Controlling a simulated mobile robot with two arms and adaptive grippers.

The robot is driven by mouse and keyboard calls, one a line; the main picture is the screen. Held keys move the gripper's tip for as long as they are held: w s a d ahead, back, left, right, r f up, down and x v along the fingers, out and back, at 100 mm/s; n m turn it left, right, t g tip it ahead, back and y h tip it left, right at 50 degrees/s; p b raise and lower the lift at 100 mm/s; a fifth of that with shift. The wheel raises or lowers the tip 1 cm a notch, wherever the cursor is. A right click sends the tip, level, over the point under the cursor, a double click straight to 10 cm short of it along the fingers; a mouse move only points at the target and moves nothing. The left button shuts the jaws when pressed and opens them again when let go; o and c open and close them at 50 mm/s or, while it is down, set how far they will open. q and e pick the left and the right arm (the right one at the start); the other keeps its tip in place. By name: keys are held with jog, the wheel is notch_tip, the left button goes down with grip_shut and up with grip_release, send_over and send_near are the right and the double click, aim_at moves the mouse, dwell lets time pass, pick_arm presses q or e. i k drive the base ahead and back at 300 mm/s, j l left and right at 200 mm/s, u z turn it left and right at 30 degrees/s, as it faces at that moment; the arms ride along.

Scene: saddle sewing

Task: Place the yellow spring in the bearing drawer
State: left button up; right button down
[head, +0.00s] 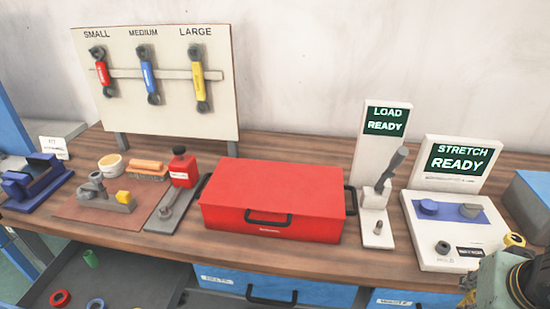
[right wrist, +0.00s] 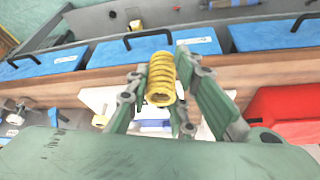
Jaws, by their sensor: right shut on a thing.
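In the right wrist view, my right gripper (right wrist: 160,88) is shut on the yellow spring (right wrist: 161,75), with fingers on both sides of it. The head view shows the right gripper (head: 500,282) at the lower right corner, and a yellow ring-like end, likely the spring (head: 514,240), beside the stretch station. Blue drawers sit under the bench: one (head: 270,285) at the middle and one (head: 410,300) to its right, both apparently closed. Their labels are too small to read, so I cannot tell which is the bearing drawer. My left gripper is out of view.
A red toolbox (head: 270,195) stands mid-bench. The load station (head: 378,230) and stretch station (head: 450,262) stand to its right. A fixture mat (head: 85,208) lies at left. A grey tray (head: 130,262) with several coloured rings sits lower left.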

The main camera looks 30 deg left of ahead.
aim_at(105, 284)
jog(key=u, duration=1.4)
jog(key=i+j+u, duration=0.2)
jog(key=j+u, duration=0.25)
jog(key=i+j+u, duration=0.25)
jog(key=u, duration=0.2)
jog(key=j, duration=0.1)
